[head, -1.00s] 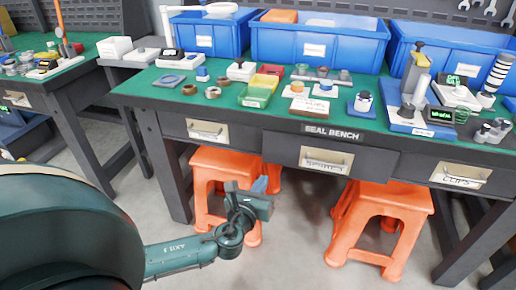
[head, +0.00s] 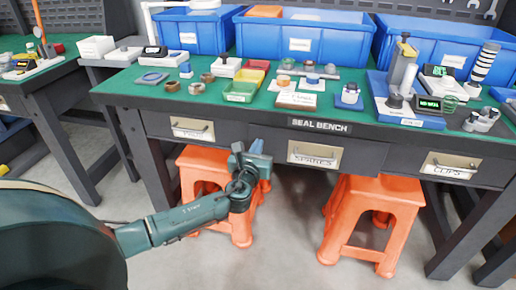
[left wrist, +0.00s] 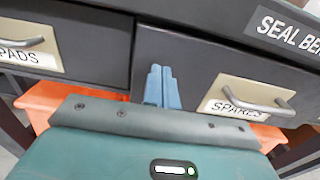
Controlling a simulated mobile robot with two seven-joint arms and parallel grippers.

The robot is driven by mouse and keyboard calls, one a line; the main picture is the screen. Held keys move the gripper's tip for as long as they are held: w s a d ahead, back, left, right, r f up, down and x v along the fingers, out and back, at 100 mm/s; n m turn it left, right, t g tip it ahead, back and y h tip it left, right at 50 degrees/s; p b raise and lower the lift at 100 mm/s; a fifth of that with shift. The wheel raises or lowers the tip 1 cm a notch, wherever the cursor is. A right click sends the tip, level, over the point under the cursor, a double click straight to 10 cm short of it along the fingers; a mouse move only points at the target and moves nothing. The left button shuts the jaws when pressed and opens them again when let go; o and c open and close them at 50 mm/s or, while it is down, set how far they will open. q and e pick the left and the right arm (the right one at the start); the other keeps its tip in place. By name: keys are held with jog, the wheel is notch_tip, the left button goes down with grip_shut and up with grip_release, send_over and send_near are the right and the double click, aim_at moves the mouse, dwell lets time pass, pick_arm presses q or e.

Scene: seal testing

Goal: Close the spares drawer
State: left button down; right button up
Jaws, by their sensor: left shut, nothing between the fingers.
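The spares drawer (head: 338,159) is the middle grey drawer under the bench, with a pale SPARES label and a bar handle. It appears to stand slightly out from its neighbours; how far is hard to tell. In the left wrist view, its front (left wrist: 205,68) and handle lie right of centre. My left gripper (head: 257,149) is shut and empty, raised before the left end of this drawer front. Its blue fingertips (left wrist: 163,84) overlap the front's left part in the left wrist view; I cannot tell whether they touch. My right gripper is out of view.
The pads drawer (head: 193,129) is to the left and the clips drawer (head: 447,166) to the right. Orange stools (head: 375,188) stand below. The green bench top (head: 215,82) carries small parts, trays and blue bins (head: 303,40).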

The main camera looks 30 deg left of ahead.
aim_at(259, 137)
pick_arm(q)
jog(key=shift+w+a, duration=0.15)
jog(key=shift+w, duration=0.3)
jog(key=b+x, duration=0.1)
jog(key=x, duration=0.3)
jog(key=shift+w+a, duration=0.1)
jog(key=shift+w, duration=0.2)
jog(key=shift+w+a+r, duration=0.1)
jog(key=shift+a+r, duration=0.05)
jog(key=shift+r, duration=0.2)
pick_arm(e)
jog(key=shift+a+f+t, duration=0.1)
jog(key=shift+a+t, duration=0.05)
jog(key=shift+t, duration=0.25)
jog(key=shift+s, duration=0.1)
